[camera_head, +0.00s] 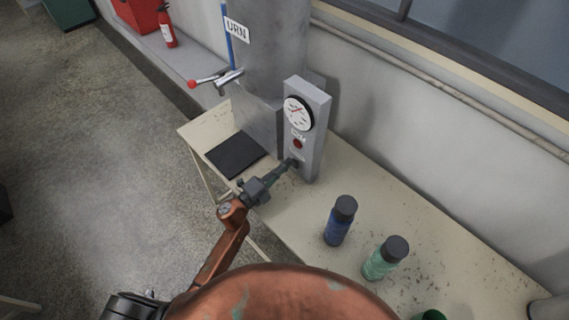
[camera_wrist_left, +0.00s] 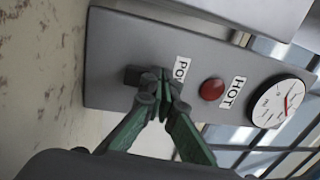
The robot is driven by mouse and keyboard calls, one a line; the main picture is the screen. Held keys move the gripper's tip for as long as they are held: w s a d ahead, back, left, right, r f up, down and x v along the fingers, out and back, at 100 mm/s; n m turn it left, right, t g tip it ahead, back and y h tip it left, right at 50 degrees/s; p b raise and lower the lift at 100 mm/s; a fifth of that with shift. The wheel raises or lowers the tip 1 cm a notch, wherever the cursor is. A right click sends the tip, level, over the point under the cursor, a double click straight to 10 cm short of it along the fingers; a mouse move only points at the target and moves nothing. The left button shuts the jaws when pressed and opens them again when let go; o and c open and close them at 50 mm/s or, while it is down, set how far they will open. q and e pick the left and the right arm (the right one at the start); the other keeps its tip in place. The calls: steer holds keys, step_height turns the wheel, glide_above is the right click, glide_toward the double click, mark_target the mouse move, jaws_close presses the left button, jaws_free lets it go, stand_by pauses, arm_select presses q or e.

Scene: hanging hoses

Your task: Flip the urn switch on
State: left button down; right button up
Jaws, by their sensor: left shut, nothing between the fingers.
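The urn (camera_head: 268,50) is a tall grey metal cylinder with a "URN" sign, standing on the table. A grey control box (camera_head: 308,125) in front of it carries a round dial (camera_head: 298,113), a red light (camera_head: 297,143) and, low down, a small dark switch (camera_wrist_left: 133,75). A partly hidden label beginning "PO" (camera_wrist_left: 181,70) sits next to the switch. My left gripper (camera_head: 291,163) is shut and empty, its green fingertips at the switch, touching or very close. In the left wrist view the fingertips (camera_wrist_left: 160,92) cover part of the switch area. My right gripper is not in view.
The urn's tap with a red-knobbed lever (camera_head: 193,84) sticks out at left above a black mat (camera_head: 236,154). A blue bottle (camera_head: 340,222) and a green bottle (camera_head: 385,258) stand on the table (camera_head: 455,255) to the right. A wall runs behind.

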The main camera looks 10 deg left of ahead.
arm_select(q)
steer(key=shift+w+d+r+p, duration=0.15)
steer(key=shift+r+p, duration=0.25)
steer(key=shift+p, duration=0.5)
steer(key=shift+f+b, duration=0.3)
steer(key=shift+s+a+r, duration=0.1)
steer(key=shift+s+a, duration=0.15)
steer(key=shift+a, duration=0.05)
steer(key=s+a+r, duration=0.2)
steer(key=s+a, duration=0.5)
steer(key=s, duration=0.4)
steer(key=shift+r+p, duration=0.3)
steer(key=shift+r, duration=0.1)
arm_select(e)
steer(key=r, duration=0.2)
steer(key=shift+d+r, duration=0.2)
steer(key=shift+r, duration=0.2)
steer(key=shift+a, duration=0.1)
arm_select(q)
steer(key=shift+a+y, duration=0.1)
steer(key=shift+y, duration=0.2)
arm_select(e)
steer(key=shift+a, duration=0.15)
